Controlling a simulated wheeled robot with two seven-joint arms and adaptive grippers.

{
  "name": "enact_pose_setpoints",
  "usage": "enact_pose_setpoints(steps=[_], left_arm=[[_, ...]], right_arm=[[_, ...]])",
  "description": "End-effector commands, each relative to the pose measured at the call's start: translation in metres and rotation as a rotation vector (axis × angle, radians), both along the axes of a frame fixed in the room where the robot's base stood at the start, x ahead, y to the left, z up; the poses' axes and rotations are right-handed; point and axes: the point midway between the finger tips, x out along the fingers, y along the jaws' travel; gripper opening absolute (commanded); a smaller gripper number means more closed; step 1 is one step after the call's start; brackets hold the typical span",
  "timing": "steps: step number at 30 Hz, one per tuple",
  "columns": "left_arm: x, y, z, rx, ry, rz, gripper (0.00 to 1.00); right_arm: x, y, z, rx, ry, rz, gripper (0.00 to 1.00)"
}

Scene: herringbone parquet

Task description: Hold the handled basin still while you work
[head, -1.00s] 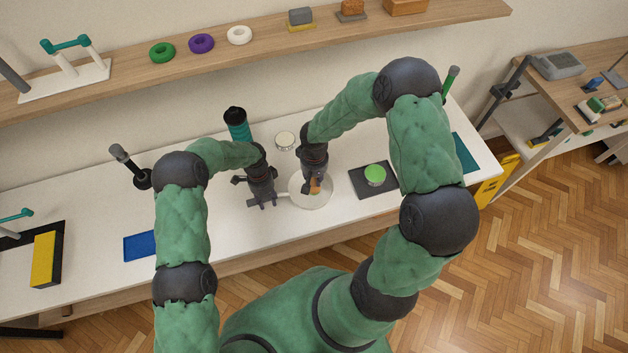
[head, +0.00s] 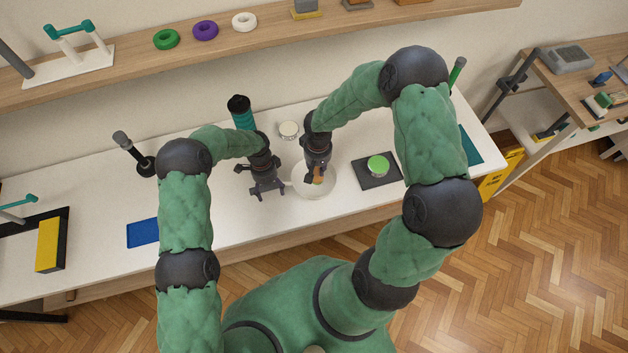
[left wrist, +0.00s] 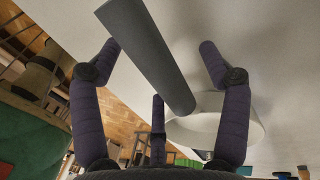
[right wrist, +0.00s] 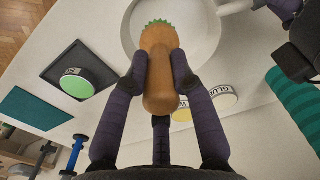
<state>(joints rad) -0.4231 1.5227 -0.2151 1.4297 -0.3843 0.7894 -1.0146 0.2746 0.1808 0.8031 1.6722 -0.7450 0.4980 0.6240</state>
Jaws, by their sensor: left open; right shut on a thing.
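The handled basin is a round pale bowl, seen in the head view (head: 322,191) and the right wrist view (right wrist: 205,40). In the left wrist view its rim (left wrist: 220,128) lies beyond the fingers, and a grey bar-like handle (left wrist: 150,60) runs between them. My left gripper (head: 267,194) is open at the left side of the basin, with the handle between its spread fingers; contact cannot be told. My right gripper (right wrist: 160,72) is shut on an orange-brown brush (right wrist: 158,85) with green bristles, over the basin. The bristle tips overlap the basin's inside.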

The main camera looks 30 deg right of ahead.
Motion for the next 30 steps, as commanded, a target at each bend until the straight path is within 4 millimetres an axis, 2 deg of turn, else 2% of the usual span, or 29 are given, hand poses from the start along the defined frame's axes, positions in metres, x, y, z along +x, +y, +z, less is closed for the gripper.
enact_pose_setpoints(steps=[12, 13, 15, 26, 30], left_arm=[[0.0000, 0.0000, 0.0001, 0.000, 0.000, 0.000, 0.76], [0.0000, 0.0000, 0.0000, 0.000, 0.000, 0.000, 0.82], [0.0000, 0.0000, 0.0000, 0.000, 0.000, 0.000, 1.00], [0.0001, 0.0000, 0.0005, 0.000, 0.000, 0.000, 1.00], [0.0023, -0.0004, 0.0086, 0.000, -0.001, 0.000, 1.00]], right_arm=[[0.0001, 0.0000, 0.0001, 0.000, 0.000, 0.000, 0.00], [0.0001, 0.0000, 0.0001, 0.000, 0.000, 0.000, 0.00], [0.0001, 0.0000, 0.0001, 0.000, 0.000, 0.000, 0.00], [0.0001, 0.0000, 0.0001, 0.000, 0.000, 0.000, 0.00], [0.0001, 0.0000, 0.0001, 0.000, 0.000, 0.000, 0.00]])
